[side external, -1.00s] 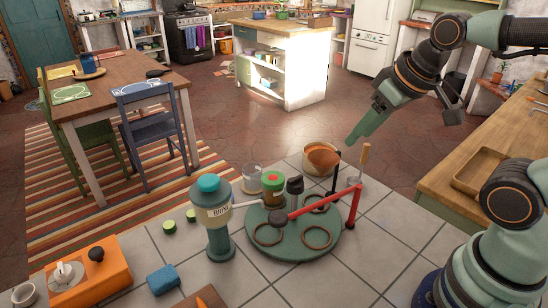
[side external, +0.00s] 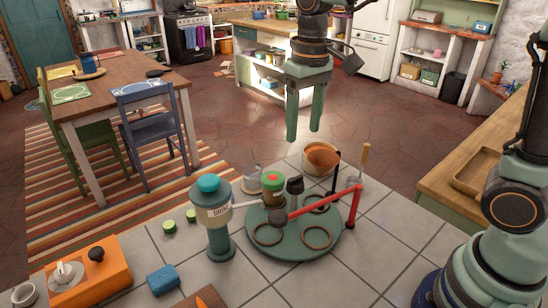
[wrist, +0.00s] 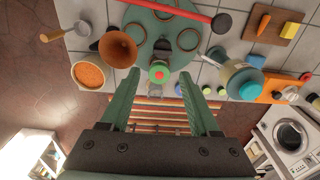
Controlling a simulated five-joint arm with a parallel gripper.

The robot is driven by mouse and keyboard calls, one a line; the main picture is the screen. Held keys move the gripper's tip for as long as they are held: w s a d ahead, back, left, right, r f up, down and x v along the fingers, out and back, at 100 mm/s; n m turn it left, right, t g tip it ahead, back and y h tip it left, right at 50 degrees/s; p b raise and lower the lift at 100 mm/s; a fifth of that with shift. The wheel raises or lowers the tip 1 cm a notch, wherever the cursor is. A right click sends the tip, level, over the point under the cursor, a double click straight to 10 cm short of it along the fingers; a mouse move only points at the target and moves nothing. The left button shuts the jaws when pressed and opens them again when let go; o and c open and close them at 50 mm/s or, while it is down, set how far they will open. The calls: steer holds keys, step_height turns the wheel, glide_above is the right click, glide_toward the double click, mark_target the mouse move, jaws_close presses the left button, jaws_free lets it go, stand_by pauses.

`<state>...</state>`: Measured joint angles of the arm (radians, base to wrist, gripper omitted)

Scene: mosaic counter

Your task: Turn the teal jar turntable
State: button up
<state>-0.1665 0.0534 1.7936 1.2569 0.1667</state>
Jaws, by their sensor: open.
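The teal turntable (side external: 288,248) is a round disc on the tiled counter, with several ring-shaped seats on it. A jar with a green and red top (side external: 272,184) stands at its far-left edge. A dark-capped post (side external: 295,186) rises near it. A red bar (side external: 325,203) with a dark round end crosses above the disc. My gripper (side external: 303,134) is open and empty, fingers pointing down, above and behind the turntable. In the wrist view the turntable (wrist: 148,52) is at the top, and the jar's top (wrist: 158,72) shows between my fingertips.
A teal brine dispenser (side external: 213,218) stands left of the turntable, its spout reaching toward it. A copper funnel (side external: 322,158) and a wooden-handled tool (side external: 365,157) are behind it. The front-right tiles are clear.

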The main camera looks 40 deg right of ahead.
mark_target(296, 178)
steer(key=f, duration=1.2)
steer(key=shift+w+a+f, duration=0.3)
steer(key=shift+w+f, duration=0.05)
jaws_close()
stand_by(1.0)
